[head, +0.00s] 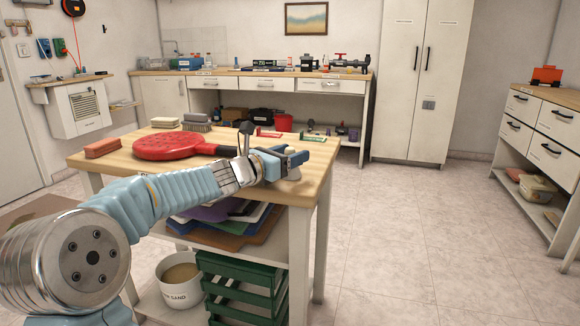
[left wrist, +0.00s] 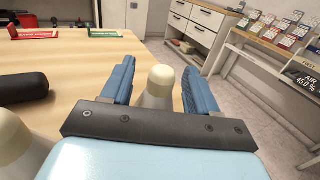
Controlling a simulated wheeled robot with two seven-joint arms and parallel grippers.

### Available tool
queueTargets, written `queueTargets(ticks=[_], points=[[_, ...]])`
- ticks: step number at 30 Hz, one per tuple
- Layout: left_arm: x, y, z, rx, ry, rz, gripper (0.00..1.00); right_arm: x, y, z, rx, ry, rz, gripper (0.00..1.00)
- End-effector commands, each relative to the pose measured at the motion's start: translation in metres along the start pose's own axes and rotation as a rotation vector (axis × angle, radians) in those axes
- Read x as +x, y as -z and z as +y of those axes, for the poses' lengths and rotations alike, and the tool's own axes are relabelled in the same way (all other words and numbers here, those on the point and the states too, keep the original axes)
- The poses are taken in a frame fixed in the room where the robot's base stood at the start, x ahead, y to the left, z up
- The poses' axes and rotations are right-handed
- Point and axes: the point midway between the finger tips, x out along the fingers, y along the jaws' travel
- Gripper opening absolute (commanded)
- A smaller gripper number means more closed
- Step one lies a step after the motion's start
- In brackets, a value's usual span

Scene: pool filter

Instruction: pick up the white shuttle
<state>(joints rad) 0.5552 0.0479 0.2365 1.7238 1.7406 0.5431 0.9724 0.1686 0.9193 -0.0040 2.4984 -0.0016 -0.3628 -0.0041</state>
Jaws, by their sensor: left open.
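A white shuttle (left wrist: 158,88) with a rounded cream tip stands upright between the two fingers of my left gripper (left wrist: 160,85) in the left wrist view. The fingers are open on either side of it, and its lower part is hidden by the gripper body. A second pale shuttle (left wrist: 12,138) with a cream tip shows at the lower left, outside the fingers. In the head view my left gripper (head: 294,157) is low over the workbench's right end, with a pale shuttle (head: 293,174) partly hidden by the fingers. My right gripper is not in view.
The wooden workbench (head: 120,160) holds a red round paddle (head: 172,146), a brick-red block (head: 103,148) and brushes (head: 196,122). Red and green labelled holders (head: 311,137) lie at its back. Open floor is on the right.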

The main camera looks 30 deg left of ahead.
Motion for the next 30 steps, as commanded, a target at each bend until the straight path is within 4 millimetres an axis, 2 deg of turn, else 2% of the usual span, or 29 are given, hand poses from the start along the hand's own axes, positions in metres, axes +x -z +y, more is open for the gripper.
queueTargets(ticks=[5,6,16,25,30], points=[[0.001,0.0,0.0,0.0,0.0,0.0,0.59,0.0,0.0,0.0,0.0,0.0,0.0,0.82],[0.001,0.0,0.0,0.0,0.0,0.0,0.56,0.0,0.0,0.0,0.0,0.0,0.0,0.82],[0.0,0.0,0.0,0.0,0.0,0.0,0.06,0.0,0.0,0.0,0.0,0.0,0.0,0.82],[0.0,-0.001,0.0,0.001,0.0,0.0,0.06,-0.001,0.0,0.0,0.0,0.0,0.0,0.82],[0.0,-0.014,0.0,0.002,0.0,-0.001,0.05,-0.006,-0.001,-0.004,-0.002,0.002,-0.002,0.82]])
